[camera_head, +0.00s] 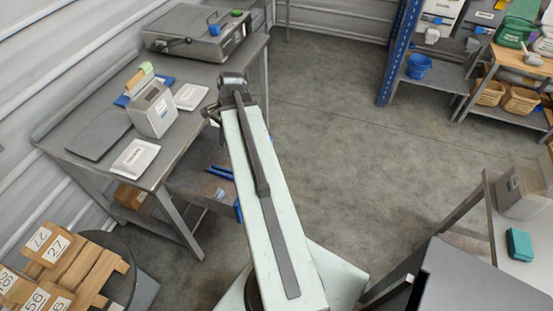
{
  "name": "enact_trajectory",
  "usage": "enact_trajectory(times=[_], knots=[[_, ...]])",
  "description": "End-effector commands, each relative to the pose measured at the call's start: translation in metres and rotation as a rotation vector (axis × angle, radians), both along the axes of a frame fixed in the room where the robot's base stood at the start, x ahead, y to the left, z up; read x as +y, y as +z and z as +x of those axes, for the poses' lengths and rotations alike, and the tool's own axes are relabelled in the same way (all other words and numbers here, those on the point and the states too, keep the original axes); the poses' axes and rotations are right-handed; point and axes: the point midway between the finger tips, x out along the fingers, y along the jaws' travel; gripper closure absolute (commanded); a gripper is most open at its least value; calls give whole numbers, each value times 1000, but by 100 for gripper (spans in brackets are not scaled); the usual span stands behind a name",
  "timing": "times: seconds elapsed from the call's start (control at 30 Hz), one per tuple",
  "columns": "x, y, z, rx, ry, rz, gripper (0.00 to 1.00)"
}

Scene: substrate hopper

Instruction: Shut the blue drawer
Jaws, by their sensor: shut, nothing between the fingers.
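A grey drawer (190,182) stands pulled out from under the left workbench. A strip of its blue front (238,210) shows beside my arm; the rest of the front is hidden behind the arm. A blue tool (221,172) and a small pale item (220,193) lie in the drawer. My gripper (214,115) is at the far end of my arm, by the bench's front edge and above and beyond the drawer. It is small and partly hidden, and it looks shut and empty.
The grey workbench (100,125) carries a metal box (153,108), white trays (136,158) and a large grey case (195,35). Numbered wooden blocks (60,265) stand at lower left. A table with a teal box (519,245) is at right. The middle floor (345,120) is clear.

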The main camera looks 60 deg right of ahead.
Motion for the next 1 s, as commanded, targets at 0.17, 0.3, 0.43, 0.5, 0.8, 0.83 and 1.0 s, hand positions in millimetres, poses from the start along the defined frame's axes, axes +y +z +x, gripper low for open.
enact_trajectory(times=[0.17, 0.3, 0.43, 0.5, 0.8, 0.83, 1.0], knots=[[-121, -47, -91, -14, -673, 135, 100], [-172, -59, -149, -28, -1019, 220, 100], [-190, -62, -175, -35, -1168, 261, 100], [-193, -61, -180, -36, -1195, 268, 100], [-190, -92, -169, -35, -1193, 268, 100], [-190, -99, -167, -35, -1192, 268, 100], [-186, -136, -153, -34, -1191, 268, 100]])
